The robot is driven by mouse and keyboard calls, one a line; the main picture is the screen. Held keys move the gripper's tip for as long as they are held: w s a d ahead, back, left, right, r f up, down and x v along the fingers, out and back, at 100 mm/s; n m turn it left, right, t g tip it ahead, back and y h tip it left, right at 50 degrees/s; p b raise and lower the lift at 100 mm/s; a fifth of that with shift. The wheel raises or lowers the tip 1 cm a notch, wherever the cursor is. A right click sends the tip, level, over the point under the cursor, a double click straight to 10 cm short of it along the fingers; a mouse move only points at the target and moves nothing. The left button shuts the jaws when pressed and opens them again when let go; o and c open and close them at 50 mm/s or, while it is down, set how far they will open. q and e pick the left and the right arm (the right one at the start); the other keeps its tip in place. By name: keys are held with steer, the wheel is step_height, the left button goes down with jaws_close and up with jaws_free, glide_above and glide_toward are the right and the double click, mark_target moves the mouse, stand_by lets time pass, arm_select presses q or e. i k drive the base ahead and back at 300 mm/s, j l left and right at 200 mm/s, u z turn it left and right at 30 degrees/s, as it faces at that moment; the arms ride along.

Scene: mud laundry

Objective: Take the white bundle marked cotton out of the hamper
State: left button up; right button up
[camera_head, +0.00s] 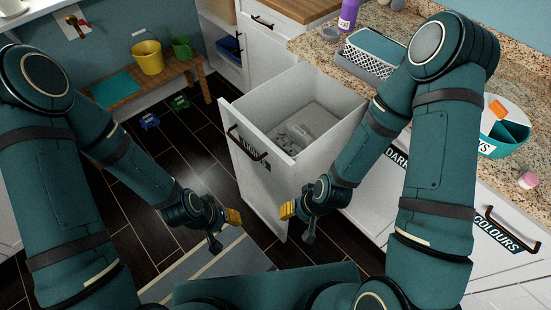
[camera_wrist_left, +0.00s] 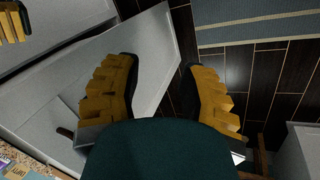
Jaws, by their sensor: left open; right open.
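The hamper (camera_head: 236,150) is a white pull-out bin, drawn open in the middle of the head view, with a dark handle and a label partly legible on its front. A pale whitish bundle (camera_head: 293,138) lies low inside it; any cotton marking is too small to read. My left gripper (camera_head: 224,229) is open and empty, in front of the hamper and to its left. Its yellow fingers show apart in the left wrist view (camera_wrist_left: 160,90). My right gripper (camera_head: 297,222) is open and empty by the hamper's front right side. Neither gripper touches the bundle.
A wooden bench (camera_head: 120,95) with a yellow bucket (camera_head: 148,57) stands back left.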

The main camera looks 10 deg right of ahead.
mark_target(294, 139)
steer(key=z, duration=0.5)
steer(key=l+z, duration=0.1)
steer(key=z, duration=0.45)
steer(key=i+z, duration=0.1)
steer(key=z, duration=0.95)
steer(key=i+z, duration=0.1)
steer(key=z, duration=0.9)
steer(key=i+j+z, duration=0.1)
steer(key=z, duration=0.95)
steer(key=j+u, duration=0.1)
steer(key=u, duration=0.35)
steer(key=j+u, duration=0.1)
steer(key=u, duration=0.35)
steer(key=i+j+u, duration=0.1)
steer(key=u, duration=0.8)
steer(key=i+j+u, duration=0.1)
steer(key=u, duration=0.35)
steer(key=i+u, duration=0.1)
steer(key=u, duration=0.3)
steer(key=l, duration=0.15)
steer(key=k+z, duration=0.05)
